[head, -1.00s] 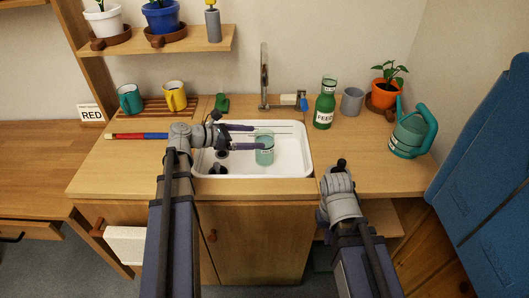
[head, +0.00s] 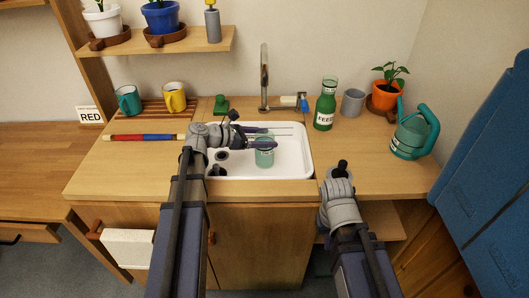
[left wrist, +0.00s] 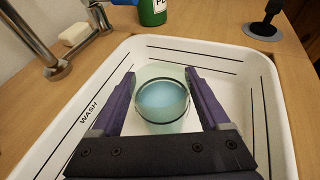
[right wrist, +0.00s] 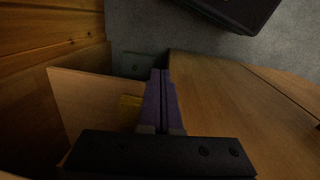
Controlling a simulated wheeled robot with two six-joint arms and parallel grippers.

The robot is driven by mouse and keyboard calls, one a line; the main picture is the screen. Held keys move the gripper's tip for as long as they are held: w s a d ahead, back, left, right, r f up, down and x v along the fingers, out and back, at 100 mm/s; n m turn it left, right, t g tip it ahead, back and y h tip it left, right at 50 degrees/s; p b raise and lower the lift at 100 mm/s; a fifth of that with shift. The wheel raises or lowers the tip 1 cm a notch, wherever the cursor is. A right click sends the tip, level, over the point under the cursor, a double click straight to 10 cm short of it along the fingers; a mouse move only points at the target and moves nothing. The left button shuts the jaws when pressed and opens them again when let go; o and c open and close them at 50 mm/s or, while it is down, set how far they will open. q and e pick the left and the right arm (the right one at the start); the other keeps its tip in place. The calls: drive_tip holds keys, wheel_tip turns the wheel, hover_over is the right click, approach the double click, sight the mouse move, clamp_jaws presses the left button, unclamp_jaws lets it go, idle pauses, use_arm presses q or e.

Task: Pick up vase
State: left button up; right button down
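The vase, a translucent teal glass vessel (head: 264,157), stands upright in the white sink basin (head: 300,165). In the left wrist view the vase (left wrist: 162,103) shows a dark band around its upper part and a pale blue inside. My left gripper (head: 276,138) is open, with its purple fingers on either side of the vase; in the left wrist view (left wrist: 160,78) small gaps show, and contact cannot be made out. My right gripper (right wrist: 161,76) has its fingers together with nothing visible between them, low in front of the counter; its fingers are hidden in the head view.
The tap (head: 264,80) rises behind the basin, with soap (left wrist: 80,34) near it. The green FEED bottle (head: 325,105), grey cup (head: 352,102) and watering can (head: 410,137) stand to the right. Two mugs, teal (head: 127,101) and yellow (head: 174,97), stand on a rack at left.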

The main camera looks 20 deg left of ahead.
use_arm(q)
clamp_jaws()
idle(0.4)
drive_tip(key=shift+r, duration=0.1)
wheel_tip(320, 180, up, 10)
drive_tip(key=p, duration=1)
